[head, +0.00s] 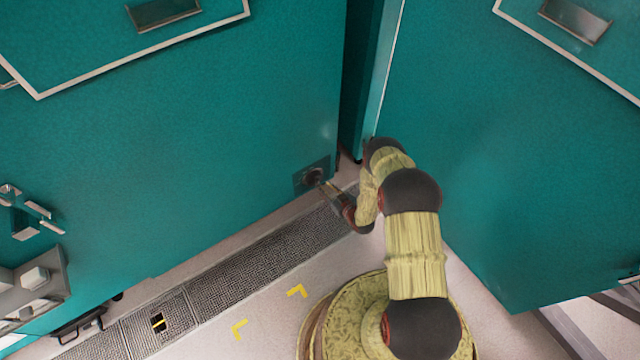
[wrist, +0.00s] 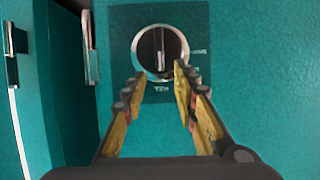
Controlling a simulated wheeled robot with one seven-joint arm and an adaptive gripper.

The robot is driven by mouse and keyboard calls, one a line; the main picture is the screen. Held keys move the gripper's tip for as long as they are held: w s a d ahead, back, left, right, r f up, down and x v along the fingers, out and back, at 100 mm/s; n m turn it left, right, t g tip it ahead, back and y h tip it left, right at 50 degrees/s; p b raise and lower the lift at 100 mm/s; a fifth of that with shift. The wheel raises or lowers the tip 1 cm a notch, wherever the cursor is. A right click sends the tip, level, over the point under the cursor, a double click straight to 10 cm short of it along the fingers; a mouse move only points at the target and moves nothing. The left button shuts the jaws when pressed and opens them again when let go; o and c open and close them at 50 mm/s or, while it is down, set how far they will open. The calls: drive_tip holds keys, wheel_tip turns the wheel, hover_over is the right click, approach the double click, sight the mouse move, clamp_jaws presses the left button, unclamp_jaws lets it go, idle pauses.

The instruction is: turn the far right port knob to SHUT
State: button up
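The port knob (wrist: 160,52) is a round dark dial with a silver rim and a pale raised grip, set in a teal plate (wrist: 184,18) on the chamber wall. Its grip stands about upright in the wrist view. Marks beside and below the dial are too small to read surely. In the head view the knob (head: 314,175) sits low on the left chamber, near its right edge. My gripper (wrist: 158,80) is open in front of the knob, one finger at each side of its lower part. I cannot tell whether the fingertips touch it. It also shows in the head view (head: 327,187).
A second teal chamber (head: 500,170) stands to the right, past a narrow dark gap. A floor grate (head: 230,272) runs along the left chamber's base. Pale floor with yellow corner marks (head: 298,291) lies in front. Metal latches (wrist: 90,45) show left in the wrist view.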

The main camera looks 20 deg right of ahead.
sight(318, 181)
drive_tip(key=b+x, duration=0.1)
drive_tip(key=x, duration=0.3)
drive_tip(key=shift+w+a+f+b, duration=0.15)
drive_tip(key=shift+w+f+b, duration=0.15)
drive_tip(key=shift+b, duration=0.05)
drive_tip(key=shift+w, duration=0.35)
drive_tip(key=c, duration=0.3)
drive_tip(key=c, duration=0.4)
clamp_jaws()
